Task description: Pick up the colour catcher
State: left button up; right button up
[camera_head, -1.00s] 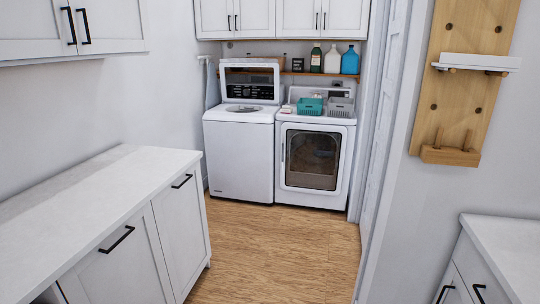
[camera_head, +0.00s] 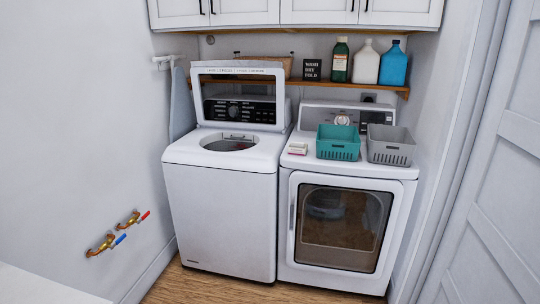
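A small white box with pink and green marks (camera_head: 297,148), which looks like the colour catcher, lies on top of the dryer (camera_head: 335,230). It sits at the dryer's left edge, left of the teal basket (camera_head: 338,147). Its print is too small to read. Neither of my grippers shows in the head view.
The washer (camera_head: 220,215) stands left of the dryer with its lid up. A grey basket (camera_head: 390,150) is right of the teal one. A shelf (camera_head: 300,84) above holds several bottles and a sign. Valves (camera_head: 115,232) stick out from the left wall. A door (camera_head: 490,190) is at right.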

aim_at(294, 144)
jog(key=i, duration=2.75)
jog(key=z, duration=0.7)
